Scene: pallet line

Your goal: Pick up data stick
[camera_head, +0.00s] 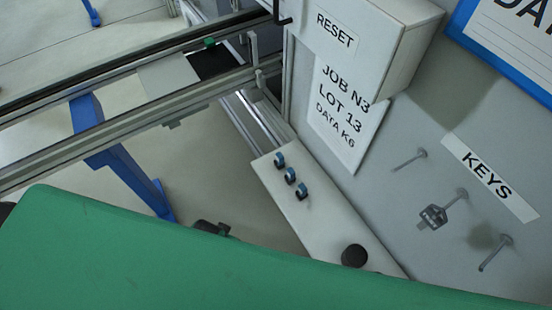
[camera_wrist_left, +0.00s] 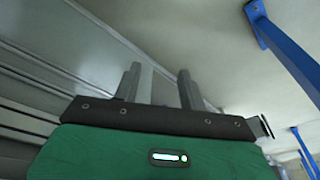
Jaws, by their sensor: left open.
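I cannot pick out a data stick for certain in either view. Three small blue and dark pieces (camera_head: 290,175) stand in a row on a pale sloping ledge (camera_head: 325,215) in the head view; I cannot tell what they are. My left gripper (camera_wrist_left: 158,82) shows in the left wrist view with its two grey fingers apart and nothing between them. Beyond the fingers is a pale, blurred surface. My right gripper is in neither view.
A black knob (camera_head: 354,256) sits at the ledge's near end. The grey panel carries a RESET box (camera_head: 345,45), a job sheet (camera_head: 345,115), a KEYS label (camera_head: 489,177), pegs and a hanging key tag (camera_head: 433,216). A rail frame (camera_head: 130,87) with blue legs (camera_head: 125,165) stands left.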

